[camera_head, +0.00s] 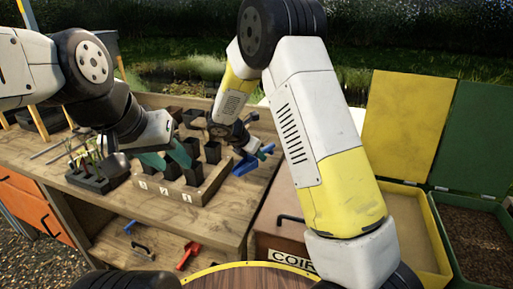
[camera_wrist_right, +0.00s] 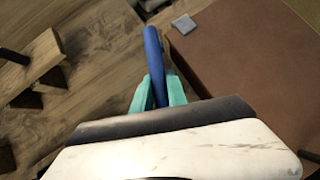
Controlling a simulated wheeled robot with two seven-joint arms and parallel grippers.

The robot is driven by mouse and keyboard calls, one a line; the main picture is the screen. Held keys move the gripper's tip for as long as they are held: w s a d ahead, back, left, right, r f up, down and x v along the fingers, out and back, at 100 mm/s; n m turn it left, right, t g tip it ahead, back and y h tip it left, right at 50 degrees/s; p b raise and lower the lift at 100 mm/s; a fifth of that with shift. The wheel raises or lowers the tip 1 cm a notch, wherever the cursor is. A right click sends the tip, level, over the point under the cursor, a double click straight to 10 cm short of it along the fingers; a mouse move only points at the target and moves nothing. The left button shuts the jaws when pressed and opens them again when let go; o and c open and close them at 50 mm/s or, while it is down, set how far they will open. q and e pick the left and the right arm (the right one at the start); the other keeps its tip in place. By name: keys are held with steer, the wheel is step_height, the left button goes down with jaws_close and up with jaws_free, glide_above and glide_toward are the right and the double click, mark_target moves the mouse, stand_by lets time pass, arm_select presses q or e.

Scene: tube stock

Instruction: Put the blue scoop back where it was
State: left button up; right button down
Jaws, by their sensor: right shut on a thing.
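The blue scoop (camera_head: 246,165) is held in the air near the right end of the workbench, in front of the brown box. My right gripper (camera_head: 240,140) is shut on it. In the right wrist view the blue handle (camera_wrist_right: 152,55) stands between the two teal fingers (camera_wrist_right: 158,92); the rest of the scoop is hidden there. My left gripper (camera_head: 168,158) is over the bench at the wooden rack of black pots; its teal fingers are partly covered, and I cannot tell whether they are open.
The wooden rack (camera_head: 205,190) holds several black pots. A black seedling tray (camera_head: 95,182) stands left of it. The lower shelf (camera_head: 165,235) holds a red tool (camera_head: 188,256) and a small blue piece (camera_head: 130,227). A brown COIR box (camera_head: 275,232) and open yellow (camera_head: 438,235) and green bins (camera_head: 503,212) are at right.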

mark_target(262, 172)
steer(key=shift+f, duration=2.5)
steer(key=shift+f, duration=0.45)
steer(key=shift+s+f, duration=0.1)
steer(key=shift+f, duration=0.1)
